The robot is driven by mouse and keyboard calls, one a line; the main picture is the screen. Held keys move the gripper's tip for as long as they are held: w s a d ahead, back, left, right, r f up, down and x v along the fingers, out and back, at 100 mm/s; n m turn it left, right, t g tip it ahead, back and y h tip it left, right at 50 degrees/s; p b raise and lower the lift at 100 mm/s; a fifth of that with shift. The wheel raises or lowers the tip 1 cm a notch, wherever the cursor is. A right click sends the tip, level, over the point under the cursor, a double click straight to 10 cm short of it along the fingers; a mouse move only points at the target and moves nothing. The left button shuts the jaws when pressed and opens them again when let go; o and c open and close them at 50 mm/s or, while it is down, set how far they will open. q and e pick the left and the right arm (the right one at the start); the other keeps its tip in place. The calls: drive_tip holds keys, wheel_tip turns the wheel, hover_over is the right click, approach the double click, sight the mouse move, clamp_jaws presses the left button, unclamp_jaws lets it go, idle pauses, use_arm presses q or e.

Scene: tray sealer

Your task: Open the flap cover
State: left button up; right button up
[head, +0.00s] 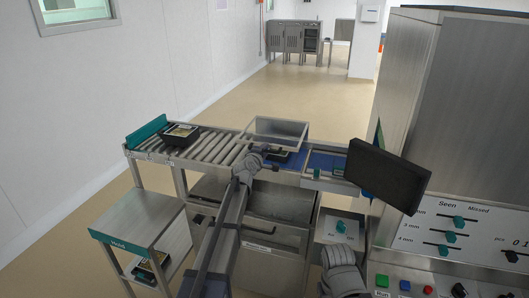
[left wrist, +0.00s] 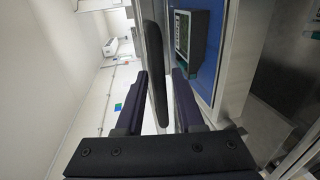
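The flap cover (head: 277,128) is a clear panel with a thin frame above the conveyor in the head view. My left gripper (head: 268,163) is at its front edge, small and partly hidden by its own wrist. In the left wrist view my left gripper (left wrist: 160,92) has its two dark fingers apart. A dark rounded bar (left wrist: 154,65) shows in the gap between them, seemingly the cover's handle; a gap shows between it and the right finger. I cannot tell whether the bar touches the left finger. My right gripper's fingers are not visible.
A black tray (head: 179,134) sits on the roller conveyor (head: 215,147); another tray (left wrist: 184,35) lies on the blue belt (left wrist: 208,55). A black screen (head: 388,177) and control panel (head: 440,240) stand right. A side table (head: 140,217) stands front left. Floor behind is clear.

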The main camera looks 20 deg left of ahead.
use_arm(q)
clamp_jaws()
idle(1.1)
